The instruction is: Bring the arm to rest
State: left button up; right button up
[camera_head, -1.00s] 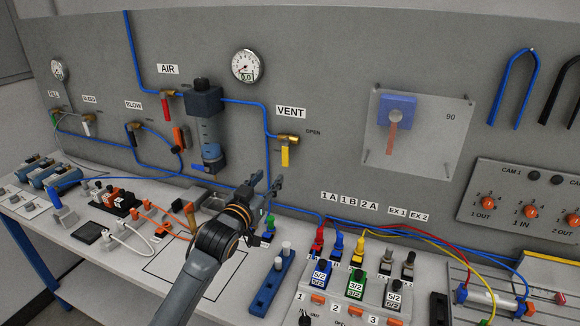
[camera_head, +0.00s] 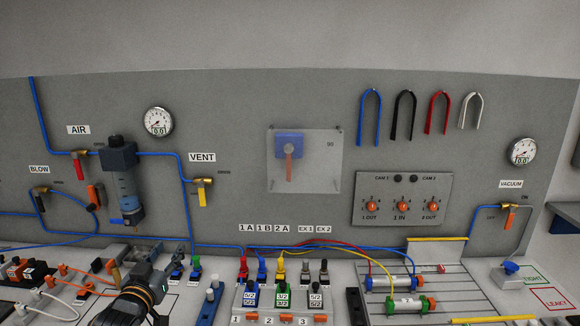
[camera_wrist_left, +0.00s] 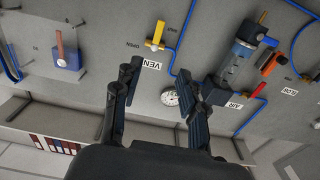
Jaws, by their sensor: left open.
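My left arm (camera_head: 134,296) comes in low at the bottom left of the head view, over the bench. Its gripper (camera_head: 170,270) is seen small and partly foreshortened there, below the air unit and the VENT valve. In the left wrist view the two dark fingers of the gripper (camera_wrist_left: 160,75) stand apart with nothing between them. Beyond them is the grey panel, seen tilted. My right arm is not in view.
The filter unit (camera_head: 124,180), VENT valve (camera_head: 203,189) and gauge (camera_head: 158,121) are on the panel behind. The valve block (camera_head: 281,298) and blue rack (camera_head: 210,304) stand right of the arm. Hoses (camera_head: 65,290) lie to its left.

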pick_arm(q)
jog(key=s+d+f+g, duration=0.3)
jog(key=s+f+g, duration=0.1)
jog(key=s+f, duration=0.5)
jog(key=s+d+f+g, duration=0.2)
jog(key=s+f+g, duration=0.1)
jog(key=s+f, duration=0.65)
jog(key=s+d+f+m+g, duration=0.1)
jog(key=s+f+g, duration=0.25)
jog(key=s, duration=0.75)
jog(key=s+d+f+g, duration=0.2)
jog(key=s+f+g, duration=0.15)
jog(key=s, duration=0.85)
notch_tip(320, 180, down, 25)
jog(key=g, duration=0.2)
jog(key=s+a+f+g, duration=0.1)
jog(key=s+a+f, duration=0.2)
jog(key=s+f, duration=1.4)
jog(key=shift+s+m+y, duration=0.3)
jog(key=shift+m, duration=0.1)
